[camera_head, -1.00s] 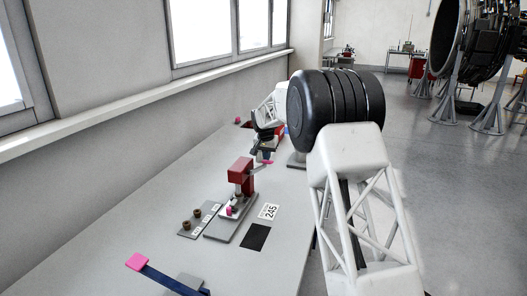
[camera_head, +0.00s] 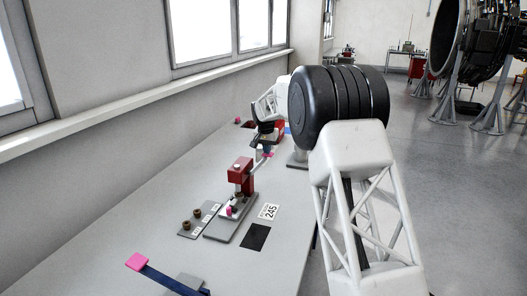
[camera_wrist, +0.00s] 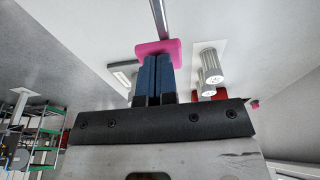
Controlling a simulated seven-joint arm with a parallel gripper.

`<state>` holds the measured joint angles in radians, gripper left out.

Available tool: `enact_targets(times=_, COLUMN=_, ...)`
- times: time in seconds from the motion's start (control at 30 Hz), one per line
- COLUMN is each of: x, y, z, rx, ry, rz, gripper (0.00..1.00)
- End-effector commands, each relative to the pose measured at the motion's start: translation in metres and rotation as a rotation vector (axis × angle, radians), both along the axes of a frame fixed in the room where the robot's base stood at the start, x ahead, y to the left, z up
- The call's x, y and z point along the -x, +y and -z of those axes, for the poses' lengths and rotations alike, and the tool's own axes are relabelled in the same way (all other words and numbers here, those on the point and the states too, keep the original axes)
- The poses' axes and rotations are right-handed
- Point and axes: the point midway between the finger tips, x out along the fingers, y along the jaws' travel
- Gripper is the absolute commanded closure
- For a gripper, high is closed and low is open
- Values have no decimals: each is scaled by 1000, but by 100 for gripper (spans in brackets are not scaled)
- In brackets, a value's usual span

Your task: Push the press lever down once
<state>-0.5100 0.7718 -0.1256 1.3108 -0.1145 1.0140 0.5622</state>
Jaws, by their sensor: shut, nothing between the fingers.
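The red press (camera_head: 240,170) stands on a grey base plate on the bench in the head view. Its lever slants up and to the right to a pink end pad (camera_head: 268,155). In the wrist view this pink pad (camera_wrist: 158,47) sits at my fingertips, with the grey lever rod (camera_wrist: 160,15) running past it to the top edge. My gripper (camera_head: 267,148) is at the lever's pink end; its blue fingers (camera_wrist: 154,60) are shut with nothing between them. I cannot tell whether the tips touch the pad.
A blue bar with a pink end (camera_head: 137,262) is in the near left. A wall bounds the bench's left side.

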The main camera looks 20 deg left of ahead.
Motion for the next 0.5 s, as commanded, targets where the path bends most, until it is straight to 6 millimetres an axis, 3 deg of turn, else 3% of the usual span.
enact_targets(times=0.5, x=0, y=0, z=-30, rx=-1, ry=-1, rz=0, gripper=100)
